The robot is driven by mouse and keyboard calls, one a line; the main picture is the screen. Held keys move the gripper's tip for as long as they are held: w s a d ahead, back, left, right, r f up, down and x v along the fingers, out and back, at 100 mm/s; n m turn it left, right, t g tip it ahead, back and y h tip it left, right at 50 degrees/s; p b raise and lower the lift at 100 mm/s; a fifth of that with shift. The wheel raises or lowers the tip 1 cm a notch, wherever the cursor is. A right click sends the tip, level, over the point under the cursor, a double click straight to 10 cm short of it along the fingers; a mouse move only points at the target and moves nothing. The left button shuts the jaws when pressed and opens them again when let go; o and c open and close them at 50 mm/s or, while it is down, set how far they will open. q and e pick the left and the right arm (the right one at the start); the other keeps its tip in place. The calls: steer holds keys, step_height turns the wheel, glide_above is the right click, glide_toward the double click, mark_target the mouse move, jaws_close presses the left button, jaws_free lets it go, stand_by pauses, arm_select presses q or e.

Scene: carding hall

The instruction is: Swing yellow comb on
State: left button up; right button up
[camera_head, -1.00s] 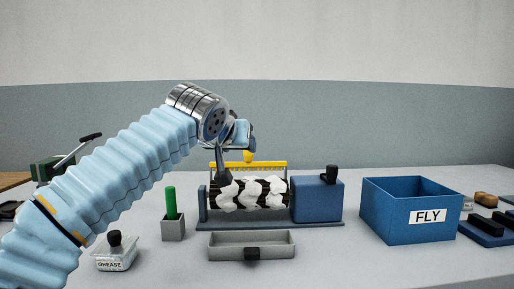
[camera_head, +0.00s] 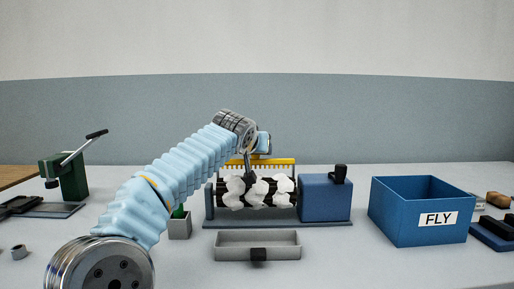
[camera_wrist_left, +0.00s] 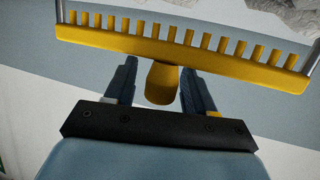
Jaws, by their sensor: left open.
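The yellow comb (camera_head: 284,161) is a toothed bar along the back of the black roller (camera_head: 290,198), which carries white fluff. In the left wrist view the comb (camera_wrist_left: 225,62) spans the top, with its teeth pointing away from my gripper and a stubby yellow tab (camera_wrist_left: 162,84) pointing towards it. My left gripper (camera_wrist_left: 159,72) is open, with one finger on each side of the tab and gaps between. In the head view my left gripper (camera_head: 263,142) is just above the comb, partly hidden by my wrist. My right gripper is out of view.
A grey tray (camera_head: 228,252) lies in front of the machine's blue base (camera_head: 330,224). A blue motor box (camera_head: 322,200) and an open blue FLY bin (camera_head: 398,222) stand right. A green press (camera_head: 73,178) stands left. A grey cup (camera_head: 180,228) is behind my arm.

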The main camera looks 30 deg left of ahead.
arm_select(q)
jaws_close()
stand_by(0.3)
